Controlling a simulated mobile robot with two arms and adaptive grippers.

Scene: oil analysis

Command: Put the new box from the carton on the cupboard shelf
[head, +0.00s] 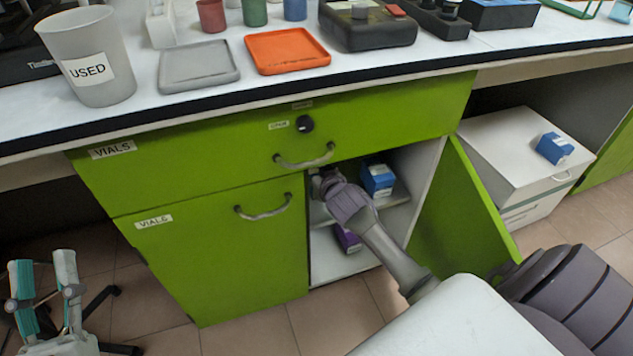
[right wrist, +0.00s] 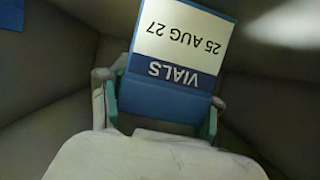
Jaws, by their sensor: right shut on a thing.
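My right gripper (right wrist: 160,110) is shut on a blue and white box (right wrist: 182,62), whose label reads "VIALS" and "25 AUG 27". In the head view my right arm reaches into the open cupboard, and its fingers and the held box are hidden behind the cupboard front. My left gripper (head: 43,272) is open and empty at the lower left, above the floor and away from the cupboard. I cannot see a carton.
The cupboard's green door (head: 455,215) stands open at the right. A purple box (head: 347,238) is on the cupboard's lower level. Another blue box (head: 553,148) lies on a white drawer unit (head: 520,150). The drawer handle (head: 304,160) juts out above the opening.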

